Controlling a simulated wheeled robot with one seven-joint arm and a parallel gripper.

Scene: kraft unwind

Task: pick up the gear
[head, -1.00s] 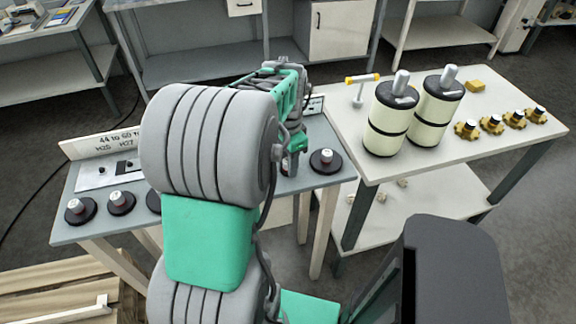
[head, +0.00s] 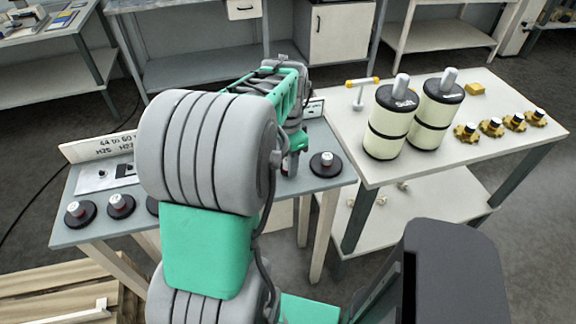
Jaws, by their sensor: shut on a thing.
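Dark round gears with pale, red-marked hubs stand on the grey table. One gear (head: 326,164) is at its right end, and others (head: 121,205) (head: 80,212) are at its left. A further gear near the middle is partly covered by my arm. My gripper (head: 290,163) is at the right part of the table, left of the right-end gear and apart from it. It is shut on a dark gear, which is mostly hidden by the gripper and arm. The exact grip and any gap to the table cannot be made out.
A white sign board (head: 98,147) stands at the table's back left. The pale table (head: 440,158) on the right holds two cream-and-black cylinders (head: 388,130) (head: 437,105), a yellow-handled tool (head: 361,84), a yellow block (head: 474,89) and several yellow gear-like parts (head: 490,127).

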